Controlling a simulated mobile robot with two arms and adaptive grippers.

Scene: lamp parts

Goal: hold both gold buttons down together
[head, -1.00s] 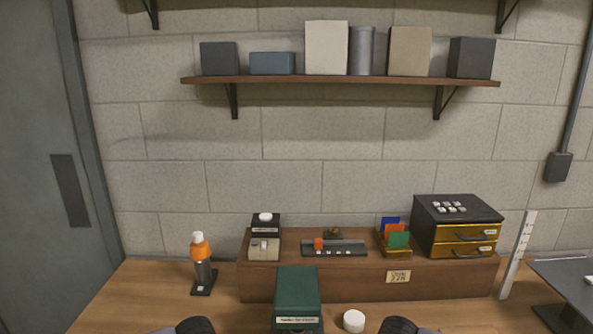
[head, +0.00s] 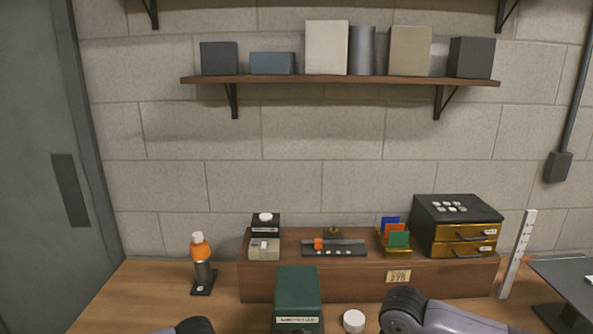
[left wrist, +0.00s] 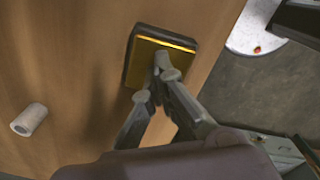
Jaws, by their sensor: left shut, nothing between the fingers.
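In the left wrist view one gold button (left wrist: 150,62), a square gold face in a dark frame, sits on the wooden surface. My left gripper (left wrist: 154,84) is shut and empty, with its fingertips over the button's face. I cannot tell whether they touch it or whether it is pressed down. The second gold button shows in neither view. In the head view only arm links of mine show at the bottom edge, and my right gripper is out of sight.
A dark green box (head: 297,297) and a white round cap (head: 354,321) stand at the front. A wooden riser (head: 345,283) behind carries small items and a black cabinet (head: 457,210) with gold drawers. An orange-topped bottle (head: 201,255) stands left. A white cylinder (left wrist: 28,120) lies beside the button.

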